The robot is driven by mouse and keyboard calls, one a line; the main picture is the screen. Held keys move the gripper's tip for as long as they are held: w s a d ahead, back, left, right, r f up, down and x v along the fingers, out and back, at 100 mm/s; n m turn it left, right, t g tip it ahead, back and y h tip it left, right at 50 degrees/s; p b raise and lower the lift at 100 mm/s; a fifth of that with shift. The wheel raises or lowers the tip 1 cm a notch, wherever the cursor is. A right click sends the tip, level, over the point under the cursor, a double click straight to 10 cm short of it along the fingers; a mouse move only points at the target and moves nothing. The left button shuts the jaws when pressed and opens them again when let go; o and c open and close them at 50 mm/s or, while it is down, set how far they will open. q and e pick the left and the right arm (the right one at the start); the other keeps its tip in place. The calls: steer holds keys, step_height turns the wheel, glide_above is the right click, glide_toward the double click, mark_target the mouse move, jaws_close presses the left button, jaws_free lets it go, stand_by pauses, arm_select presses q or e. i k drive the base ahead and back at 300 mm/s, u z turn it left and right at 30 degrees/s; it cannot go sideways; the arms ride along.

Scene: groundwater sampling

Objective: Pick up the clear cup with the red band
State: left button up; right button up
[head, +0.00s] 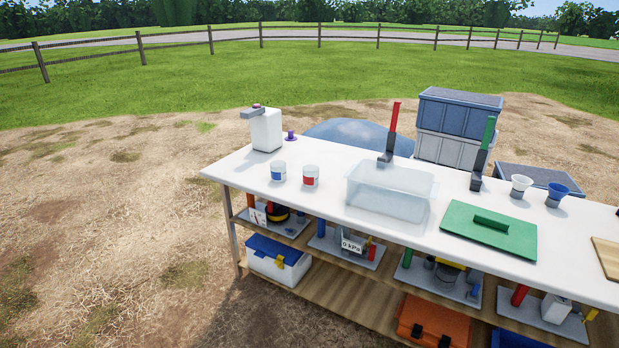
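The clear cup with the red band (311,176) stands upright on the white table top (331,157), near its front edge and left of the middle. A similar cup with a blue band (278,172) stands just to its left, with a small gap between them. Neither of my grippers shows in the head view.
A clear tub (389,191) stands right of the cups, with a red-handled tool (392,130) behind it. A white dispenser (267,130) stands at the back left. A green board (490,227) lies further right. Table space around the cups is clear.

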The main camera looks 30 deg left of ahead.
mark_target(311, 176)
steer(key=u, duration=0.55)
steer(key=i, duration=0.65)
steer(key=u, duration=1.1)
steer(key=i, duration=0.95)
